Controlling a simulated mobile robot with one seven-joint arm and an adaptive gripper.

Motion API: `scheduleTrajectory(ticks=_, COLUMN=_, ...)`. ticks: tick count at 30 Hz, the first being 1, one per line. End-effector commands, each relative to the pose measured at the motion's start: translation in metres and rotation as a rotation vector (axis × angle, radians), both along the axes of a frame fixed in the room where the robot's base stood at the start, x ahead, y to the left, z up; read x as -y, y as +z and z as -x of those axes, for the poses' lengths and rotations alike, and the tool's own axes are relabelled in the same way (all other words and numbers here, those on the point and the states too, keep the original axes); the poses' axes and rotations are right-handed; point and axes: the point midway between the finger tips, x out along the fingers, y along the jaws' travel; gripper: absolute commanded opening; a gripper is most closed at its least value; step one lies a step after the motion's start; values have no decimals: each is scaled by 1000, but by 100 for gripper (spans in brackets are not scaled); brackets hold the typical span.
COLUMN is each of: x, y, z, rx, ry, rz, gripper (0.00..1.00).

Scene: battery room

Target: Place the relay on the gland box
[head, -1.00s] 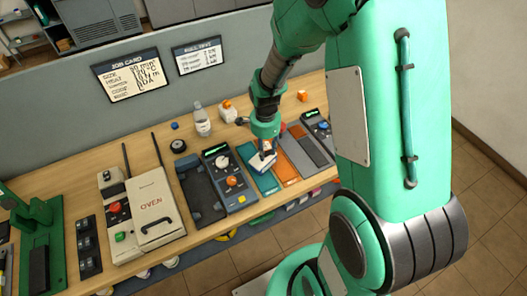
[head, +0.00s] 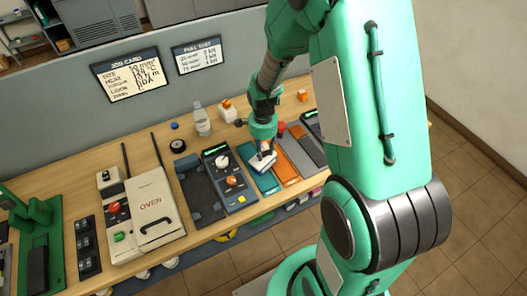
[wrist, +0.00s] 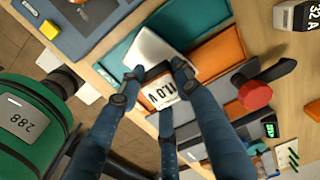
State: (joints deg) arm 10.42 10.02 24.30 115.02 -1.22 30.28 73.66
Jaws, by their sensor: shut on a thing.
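My gripper (wrist: 153,84) is shut on a pale block with a white printed label, which looks like the relay (wrist: 164,93). In the head view the relay (head: 262,161) is held over the teal and orange trays on the bench, partly hidden by the fingers. I cannot tell whether it touches the trays. I cannot say for sure which thing is the gland box. A small white box with an orange top (head: 228,111) stands behind my gripper, to its left.
A teal tray (head: 265,182) and an orange tray (head: 287,174) lie side by side. A grey meter panel with knobs (head: 228,178) is left of them. A clear bottle (head: 202,121) stands at the back. An oven (head: 155,208) is farther left.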

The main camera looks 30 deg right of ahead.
Motion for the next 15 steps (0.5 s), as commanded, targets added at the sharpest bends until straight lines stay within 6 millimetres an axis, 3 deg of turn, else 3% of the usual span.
scheduleTrajectory(ticks=15, x=0, y=-7, z=0, rx=0, ry=0, rz=0, gripper=0)
